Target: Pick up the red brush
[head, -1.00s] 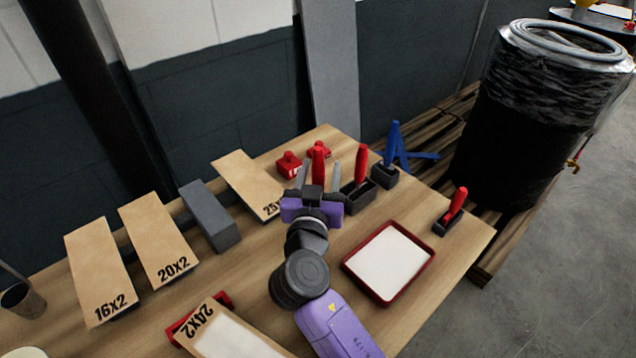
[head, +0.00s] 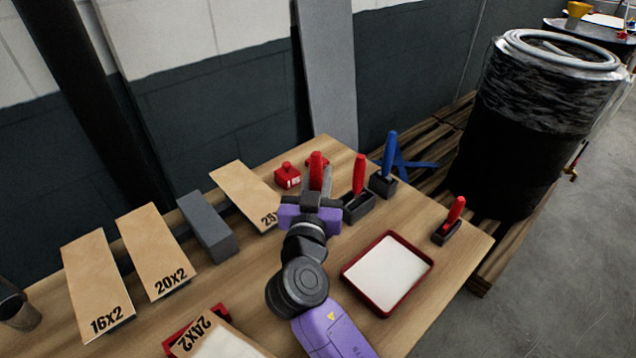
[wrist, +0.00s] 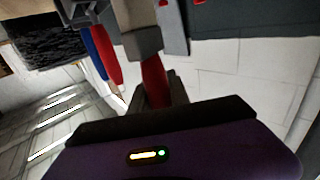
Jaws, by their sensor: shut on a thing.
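My gripper (head: 320,181) is shut on the red handle of a red brush (head: 316,163) near the back of the table. In the wrist view the red handle (wrist: 153,78) runs between my fingers, and a grey block (wrist: 142,42) is at its far end. My wrist hides the brush's lower part in the head view, so I cannot tell if it touches the table. Another red-handled brush (head: 359,173) stands in a dark base just right of my gripper. A third one (head: 455,210) stands near the right edge.
A blue-handled brush (head: 389,152) stands at the back right. A red tray (head: 345,272) with a white sheet lies in front. Red small containers (head: 287,177), a grey block (head: 210,228) and cardboard filter boxes (head: 98,275) are to the left. A black drum (head: 515,150) stands beyond the table.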

